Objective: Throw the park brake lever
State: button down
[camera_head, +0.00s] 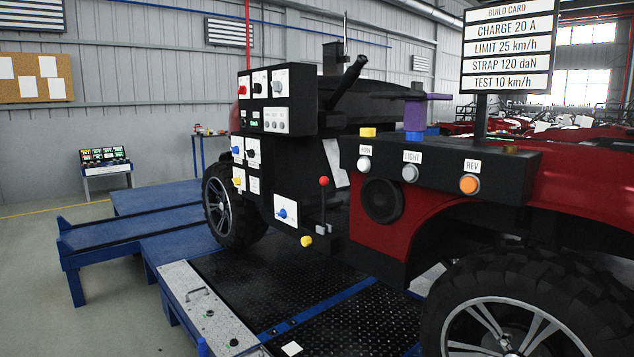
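A lever with a red knob (323,181) stands upright on a thin shaft at the side of the red vehicle (370,240). A yellow knob (306,241) sits low beside the foot of that shaft. No readable label tells which one is the park brake lever. White switch plates with a blue knob (282,214) and a yellow knob (237,182) are on the black panel left of the lever. My gripper is not in view.
A black box with HORN, LIGHT and REV buttons (469,184) juts out right of the lever. A purple tool (415,108) stands on it beside the build card sign (507,48). A large front tyre (520,300) fills the lower right. Blue ramps (130,230) lie left.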

aim_at(324, 180)
jog(key=i+j+z, duration=0.25)
jog(key=j, duration=0.15)
jog(key=i+j+u, duration=0.1)
jog(key=i+j, duration=0.25)
jog(key=i+j+u, duration=0.15)
jog(key=i+j, duration=0.2)
jog(key=i, duration=0.2)
